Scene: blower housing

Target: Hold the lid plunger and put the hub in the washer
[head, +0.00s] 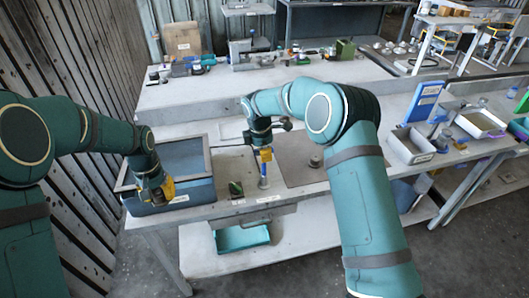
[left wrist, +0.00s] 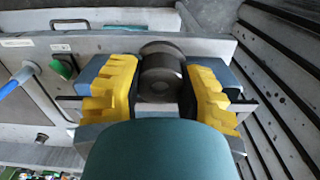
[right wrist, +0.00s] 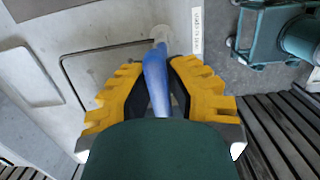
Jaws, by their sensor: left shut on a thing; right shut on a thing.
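My left gripper (head: 157,194) is over the near side of the blue-grey open box (head: 202,186), which looks like the washer. In the left wrist view, the left gripper (left wrist: 160,85) is shut on a dark grey round metal part, the hub (left wrist: 161,68). The hub cannot be made out in the head view. My right gripper (head: 265,157) is shut on the blue lid plunger (head: 263,173), which stands upright on the bench. In the right wrist view, the right gripper (right wrist: 158,90) grips the blue shaft (right wrist: 154,75); its pale round foot (right wrist: 160,33) shows beyond.
A dark plate (head: 300,172) with a small round part (head: 315,161) lies to the right. A teal bin (head: 243,238) sits below.

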